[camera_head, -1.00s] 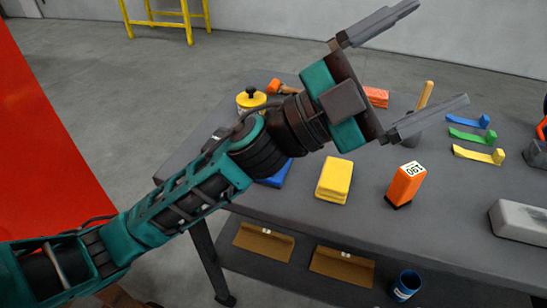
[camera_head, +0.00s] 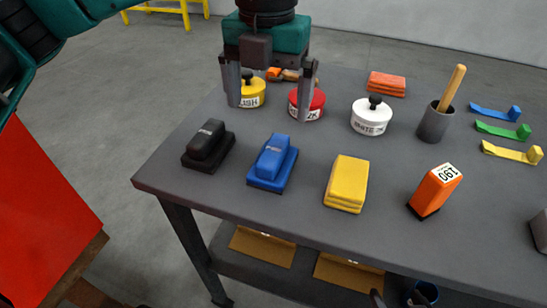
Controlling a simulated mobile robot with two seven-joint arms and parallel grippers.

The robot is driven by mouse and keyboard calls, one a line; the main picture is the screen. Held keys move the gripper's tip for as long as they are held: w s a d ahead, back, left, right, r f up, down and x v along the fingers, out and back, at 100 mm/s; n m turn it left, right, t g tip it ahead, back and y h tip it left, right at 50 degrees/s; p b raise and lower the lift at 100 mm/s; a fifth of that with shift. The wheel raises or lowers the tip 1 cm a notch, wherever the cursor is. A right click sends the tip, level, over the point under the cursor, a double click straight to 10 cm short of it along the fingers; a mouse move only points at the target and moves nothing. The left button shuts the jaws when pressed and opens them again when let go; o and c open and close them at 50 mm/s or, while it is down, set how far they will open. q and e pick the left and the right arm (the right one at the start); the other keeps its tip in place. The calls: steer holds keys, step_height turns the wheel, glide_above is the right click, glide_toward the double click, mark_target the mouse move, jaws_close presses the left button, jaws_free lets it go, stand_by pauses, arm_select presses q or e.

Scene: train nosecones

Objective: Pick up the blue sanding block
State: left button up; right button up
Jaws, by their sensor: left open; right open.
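The blue sanding block (camera_head: 272,160) lies flat on the grey workbench (camera_head: 300,210), between a black block and a yellow one. Its top and near side are in plain sight. My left gripper (camera_head: 269,110) points down with its two fingers spread apart and nothing between them. In the picture it hangs just above and behind the blue block, in front of the yellow and red tins. It does not touch the block. I cannot make out my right gripper.
A black block (camera_head: 208,145) lies left of the blue one, a yellow block (camera_head: 347,183) right of it. A red tin (camera_head: 307,103), a yellow tin (camera_head: 252,92) and a white tin (camera_head: 371,117) stand behind. An orange block (camera_head: 435,190) stands further right.

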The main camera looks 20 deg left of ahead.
mark_target(273, 149)
arm_select(q)
step_height(273, 149, down, 7)
steer(key=shift+d+f, duration=0.1)
steer(key=f, duration=0.5)
steer(key=shift+w+d+b, duration=0.25)
steer(key=shift+b, duration=0.1)
steer(key=shift+c, duration=0.2)
steer(key=c, duration=1.2)
steer(key=shift+r, duration=0.1)
step_height(273, 149, up, 20)
steer(key=shift+p, duration=0.9)
